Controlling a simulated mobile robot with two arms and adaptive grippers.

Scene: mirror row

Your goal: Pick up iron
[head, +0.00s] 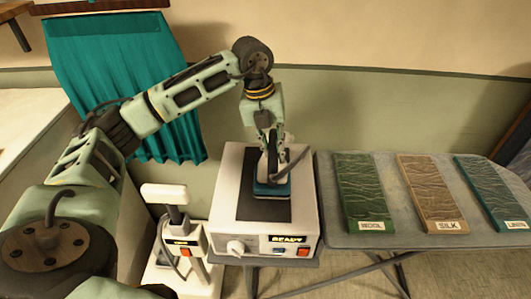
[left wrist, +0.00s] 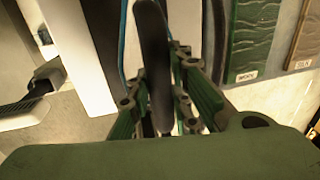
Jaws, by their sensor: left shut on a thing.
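The iron (head: 272,188) has a teal base and a dark upright handle. In the head view it is on top of the white station box, over its dark top plate (head: 262,212); I cannot tell whether it touches the plate. My left gripper (head: 266,140) reaches down from above and is shut on the iron's handle. In the left wrist view the dark handle (left wrist: 154,60) stands between the fingers of my left gripper (left wrist: 158,110). The fingers hide part of the iron. My right gripper is not in view.
The white station box (head: 228,215) has a "READY" display. Fabric boards labelled wool (head: 362,190), silk (head: 430,190) and linen (head: 488,190) lie on the grey ironing board (head: 400,236) at right. A white steamer-like unit (head: 175,250) stands left of the box. A teal curtain (head: 110,60) hangs behind.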

